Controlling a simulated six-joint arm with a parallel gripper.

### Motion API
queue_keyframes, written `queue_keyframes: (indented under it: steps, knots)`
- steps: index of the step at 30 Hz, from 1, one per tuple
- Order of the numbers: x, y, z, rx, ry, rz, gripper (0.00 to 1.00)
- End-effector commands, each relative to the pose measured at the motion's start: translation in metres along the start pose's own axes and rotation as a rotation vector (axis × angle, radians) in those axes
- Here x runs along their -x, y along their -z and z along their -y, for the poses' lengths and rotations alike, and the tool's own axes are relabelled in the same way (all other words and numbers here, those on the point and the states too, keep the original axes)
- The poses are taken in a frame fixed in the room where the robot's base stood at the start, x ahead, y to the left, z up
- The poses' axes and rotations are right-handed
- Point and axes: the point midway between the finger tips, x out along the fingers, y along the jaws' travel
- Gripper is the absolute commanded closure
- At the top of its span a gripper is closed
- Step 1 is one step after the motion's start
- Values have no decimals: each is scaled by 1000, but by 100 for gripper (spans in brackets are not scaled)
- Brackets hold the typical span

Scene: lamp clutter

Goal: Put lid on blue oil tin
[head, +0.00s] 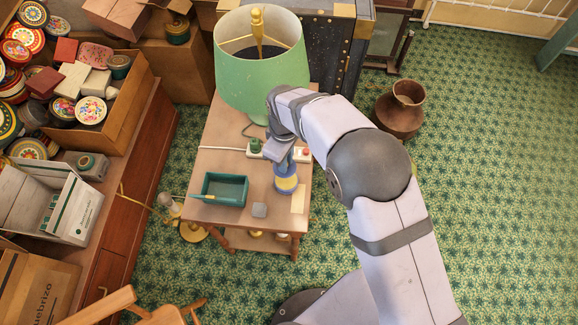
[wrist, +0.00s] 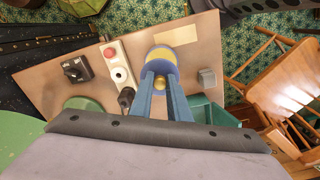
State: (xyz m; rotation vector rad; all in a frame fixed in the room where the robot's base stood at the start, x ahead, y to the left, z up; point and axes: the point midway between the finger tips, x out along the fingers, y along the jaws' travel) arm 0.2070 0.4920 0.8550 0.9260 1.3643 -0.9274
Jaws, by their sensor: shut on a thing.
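The blue oil tin (head: 287,184), with a yellow band, stands upright on the small wooden table (head: 223,150). In the wrist view the tin (wrist: 162,52) is straight ahead of the fingertips. My gripper (head: 285,163) points down over the tin. Its two blue fingers (wrist: 160,80) are shut on a small brass knob (wrist: 160,84), which looks like the handle of the lid. The lid's disc is mostly hidden by the fingers and lies at or close above the tin's top. I cannot tell whether it touches the rim.
A teal tray (head: 222,189) and a grey cube (head: 259,210) lie left of the tin, a cream card (head: 298,199) to its right. A power strip (head: 303,154) lies behind. The green lamp shade (head: 258,65) stands close behind my gripper.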

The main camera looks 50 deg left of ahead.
Motion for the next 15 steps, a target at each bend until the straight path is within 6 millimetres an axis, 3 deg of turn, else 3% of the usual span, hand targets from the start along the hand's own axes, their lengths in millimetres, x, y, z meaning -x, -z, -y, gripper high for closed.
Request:
queue_keyframes:
  steps: [6, 15]
  knots:
    - [2, -4, 3, -306, 0, -1, 100]
    - [1, -5, 4, -517, 0, -1, 100]
